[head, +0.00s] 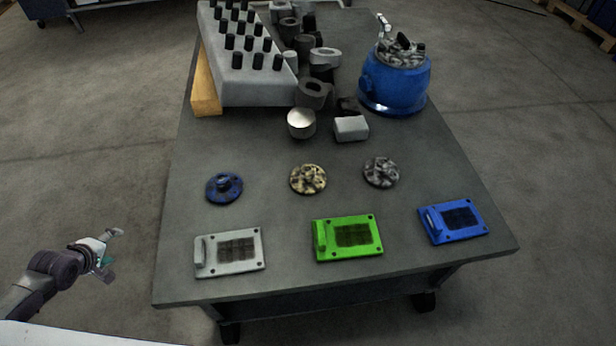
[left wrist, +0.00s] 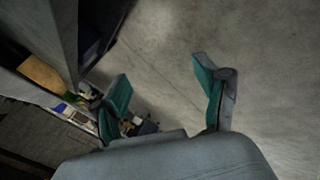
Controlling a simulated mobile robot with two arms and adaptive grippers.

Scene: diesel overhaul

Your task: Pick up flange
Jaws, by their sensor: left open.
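Three round flanges lie in a row on the dark grey table (head: 270,152) in the head view. The left one is a blue flange (head: 224,188), the middle one is a yellowish, mottled flange (head: 308,179), and the right one is a grey flange (head: 381,172). My left gripper (head: 113,254) is off the table's left side, apart from every flange. In the left wrist view my left gripper (left wrist: 165,100) is open, with teal finger pads and nothing between them. The right gripper is not in view.
White (head: 229,252), green (head: 348,238) and blue (head: 454,221) plates lie along the front edge. A metal cylinder (head: 301,124) and a grey block (head: 351,129) stand behind the flanges. Further back are an engine block (head: 248,88) and a blue pot (head: 395,85) of parts.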

